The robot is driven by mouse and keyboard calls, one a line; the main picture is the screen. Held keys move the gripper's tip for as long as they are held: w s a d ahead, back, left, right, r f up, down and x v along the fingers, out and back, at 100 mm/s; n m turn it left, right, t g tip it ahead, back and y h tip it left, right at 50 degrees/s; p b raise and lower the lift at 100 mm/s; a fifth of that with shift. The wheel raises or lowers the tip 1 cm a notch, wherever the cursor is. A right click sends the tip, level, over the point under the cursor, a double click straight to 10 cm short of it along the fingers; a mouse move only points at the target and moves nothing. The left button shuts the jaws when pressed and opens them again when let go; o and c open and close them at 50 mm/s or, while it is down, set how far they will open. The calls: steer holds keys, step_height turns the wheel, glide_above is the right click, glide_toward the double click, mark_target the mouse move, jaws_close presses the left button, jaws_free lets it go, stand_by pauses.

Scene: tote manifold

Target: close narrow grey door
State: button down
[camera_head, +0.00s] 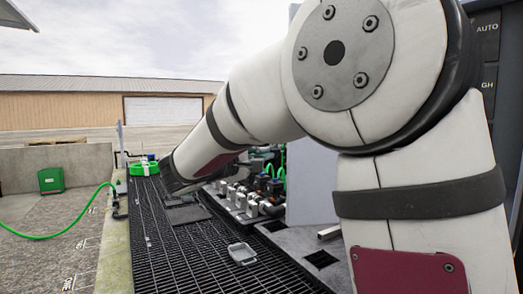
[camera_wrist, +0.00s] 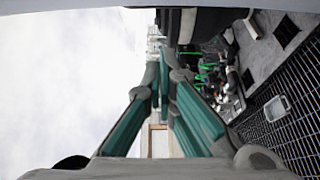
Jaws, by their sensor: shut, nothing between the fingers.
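A tall, plain grey panel (camera_head: 312,187), which looks like the narrow grey door, stands upright behind my arm in the head view. In the head view the dark end of my arm (camera_head: 178,180) is well left of the panel, over the grating. No contact with the panel is visible.
A dark cabinet face with AUTO lettering (camera_head: 487,30) is at the right. A row of valves and fittings (camera_head: 240,200) stands beside the black grating (camera_head: 165,235). A small grey tray (camera_head: 241,254) lies on the grating. A green hose (camera_head: 75,225) is at left.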

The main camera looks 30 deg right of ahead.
steer(key=w+d+p, duration=0.1)
steer(key=d+p, duration=0.3)
steer(key=d, duration=0.4)
stand_by(0.4)
